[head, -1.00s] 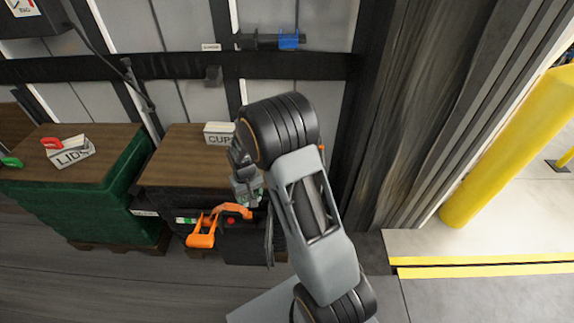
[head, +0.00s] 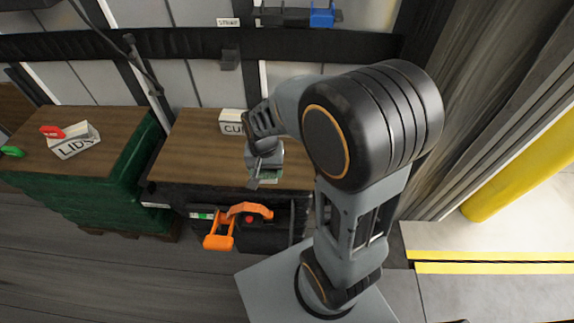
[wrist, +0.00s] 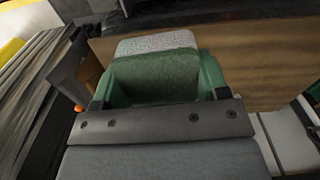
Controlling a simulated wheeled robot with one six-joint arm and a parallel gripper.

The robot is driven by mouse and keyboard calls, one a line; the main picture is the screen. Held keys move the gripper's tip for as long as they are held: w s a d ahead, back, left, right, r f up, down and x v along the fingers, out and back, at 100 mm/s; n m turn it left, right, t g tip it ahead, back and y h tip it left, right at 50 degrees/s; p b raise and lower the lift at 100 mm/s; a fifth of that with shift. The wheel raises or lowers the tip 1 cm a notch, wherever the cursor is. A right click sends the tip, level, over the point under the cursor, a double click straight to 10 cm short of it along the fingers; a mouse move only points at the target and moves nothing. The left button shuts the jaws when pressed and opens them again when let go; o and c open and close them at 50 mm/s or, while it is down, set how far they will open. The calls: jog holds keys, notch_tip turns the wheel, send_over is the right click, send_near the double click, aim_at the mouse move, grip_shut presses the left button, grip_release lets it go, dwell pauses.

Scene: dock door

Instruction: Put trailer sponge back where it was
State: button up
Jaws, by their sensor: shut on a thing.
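My gripper (head: 264,176) is shut on a sponge with a green body and a pale grey-white layer. In the wrist view the sponge (wrist: 155,68) sits between the green fingers (wrist: 158,95). In the head view only a little green and white of it shows below the gripper. My gripper is at the front of the dark crate with a brown wooden top (head: 195,140). I cannot tell whether the sponge touches that top.
A white "CUP..." box (head: 232,122) stands behind my gripper. An orange handle (head: 236,222) juts from the crate front. A green crate (head: 105,195) at left bears a "LIDS" box (head: 76,142). A blue item (head: 322,15) is on the wall rail. A yellow post (head: 515,180) stands right.

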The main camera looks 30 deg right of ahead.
jog(key=shift+s+d+r, duration=0.1)
jog(key=shift+s+d, duration=0.15)
jog(key=shift+d, duration=0.05)
jog(key=w+d+f, duration=0.4)
jog(key=w+d, duration=0.1)
jog(key=d, duration=0.2)
send_over(289, 168)
jog(key=shift+m, duration=0.3)
jog(key=f, duration=0.4)
jog(key=shift+s+a+f, duration=0.2)
jog(key=shift+a+f, duration=0.1)
jog(key=shift+f, duration=0.1)
jog(key=shift+w+d+f, duration=0.1)
jog(key=shift+d+f, duration=0.05)
jog(key=shift+f, duration=0.65)
jog(key=shift+w+d+f, duration=0.1)
jog(key=shift+f, duration=1)
jog(key=shift+f, duration=0.2)
jog(key=o, duration=0.9)
jog(key=shift+o, duration=0.3)
